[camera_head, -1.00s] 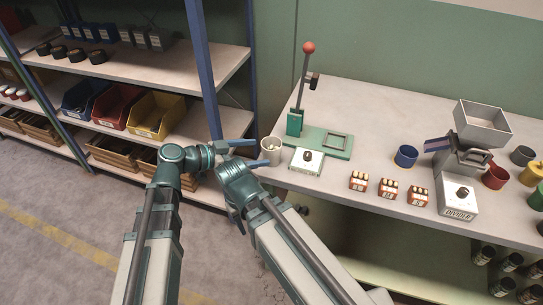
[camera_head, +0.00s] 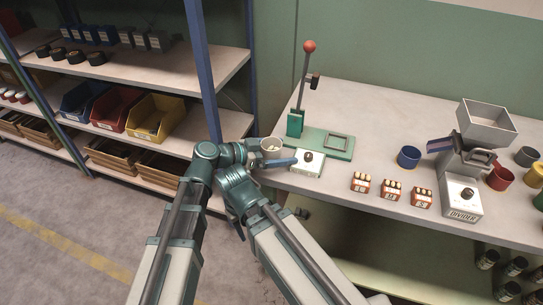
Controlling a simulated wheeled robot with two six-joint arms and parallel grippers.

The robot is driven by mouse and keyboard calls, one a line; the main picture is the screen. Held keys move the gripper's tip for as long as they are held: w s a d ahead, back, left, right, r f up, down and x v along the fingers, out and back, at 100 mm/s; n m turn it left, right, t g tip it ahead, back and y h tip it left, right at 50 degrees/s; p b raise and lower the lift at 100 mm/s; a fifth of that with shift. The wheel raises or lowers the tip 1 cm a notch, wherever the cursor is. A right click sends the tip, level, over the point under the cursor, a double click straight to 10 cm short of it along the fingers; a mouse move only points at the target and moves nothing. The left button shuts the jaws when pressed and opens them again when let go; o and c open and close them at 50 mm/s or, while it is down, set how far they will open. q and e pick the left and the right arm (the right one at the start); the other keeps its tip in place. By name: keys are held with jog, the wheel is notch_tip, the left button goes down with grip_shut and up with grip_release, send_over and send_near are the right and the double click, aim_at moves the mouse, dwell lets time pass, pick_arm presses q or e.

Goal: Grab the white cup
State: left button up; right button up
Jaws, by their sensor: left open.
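The white cup (camera_head: 271,144) stands upright near the left end of the workbench, with something pale inside it. My left gripper (camera_head: 272,152) is open, with its jaws pointing right at the cup. One finger shows at the cup's left side and the other in front of it, covering its lower part. I cannot tell whether either finger touches it. My right arm (camera_head: 285,238) comes up from the lower right, with its wrist end just below the left wrist. Its gripper fingers cannot be made out.
A white box with a black knob (camera_head: 308,164) and a green lever press (camera_head: 326,141) stand just right of the cup. Red nut boxes (camera_head: 390,190), a blue cup (camera_head: 408,157) and a hopper divider (camera_head: 462,196) are farther right. A shelf rack (camera_head: 168,72) stands left.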

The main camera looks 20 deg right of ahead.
pick_arm(q)
jog(key=c, duration=1.4)
jog(key=shift+r, duration=0.1)
notch_tip(320, 180, up, 10)
jog(key=p, duration=1)
